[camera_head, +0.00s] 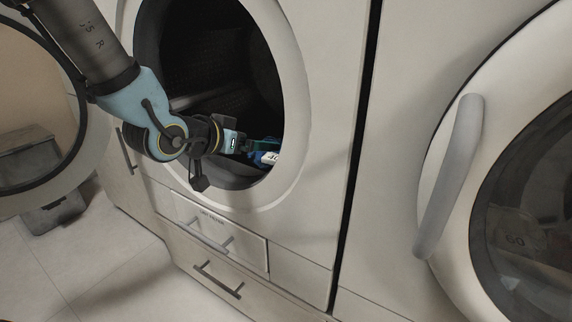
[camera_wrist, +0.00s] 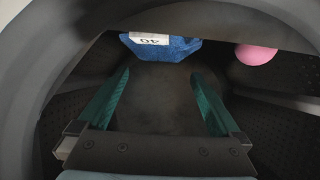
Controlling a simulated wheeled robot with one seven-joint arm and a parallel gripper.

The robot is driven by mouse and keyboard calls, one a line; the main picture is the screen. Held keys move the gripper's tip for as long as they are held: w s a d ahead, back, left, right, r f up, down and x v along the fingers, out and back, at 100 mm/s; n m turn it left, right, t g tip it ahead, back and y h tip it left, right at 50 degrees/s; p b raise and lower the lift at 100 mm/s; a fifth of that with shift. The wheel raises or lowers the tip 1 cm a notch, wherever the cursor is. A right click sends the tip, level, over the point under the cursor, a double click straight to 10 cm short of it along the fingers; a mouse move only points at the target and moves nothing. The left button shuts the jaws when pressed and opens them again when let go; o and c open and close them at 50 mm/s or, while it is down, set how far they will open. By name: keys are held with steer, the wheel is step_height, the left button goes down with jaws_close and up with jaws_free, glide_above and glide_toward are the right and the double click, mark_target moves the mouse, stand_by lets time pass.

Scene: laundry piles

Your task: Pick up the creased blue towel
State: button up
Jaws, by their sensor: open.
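The blue towel (camera_wrist: 178,49) lies crumpled inside the washer drum, with a white tag marked with a number on its left part. It shows in the wrist view at the top middle, ahead of my gripper. In the head view only a small bit of blue with the white tag (camera_head: 267,158) shows past my gripper. My gripper (camera_wrist: 163,94) is open, with its two green fingers spread and nothing between them. In the head view my gripper (camera_head: 256,145) reaches through the round opening into the drum. The fingertips are short of the towel and apart from it.
A pink ball-like thing (camera_wrist: 256,54) lies right of the towel in the drum. The washer's round rim (camera_head: 292,100) surrounds my arm. Its door (camera_head: 92,150) stands open at left. A second washer (camera_head: 455,180) with a grey handle is shut at right.

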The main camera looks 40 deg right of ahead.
mark_target(264, 160)
steer(key=b+x, duration=0.3)
steer(key=x, duration=0.5)
steer(key=shift+d+f, duration=0.1)
steer(key=shift+d, duration=0.25)
steer(key=shift+c, duration=0.2)
steer(key=c, duration=1.4)
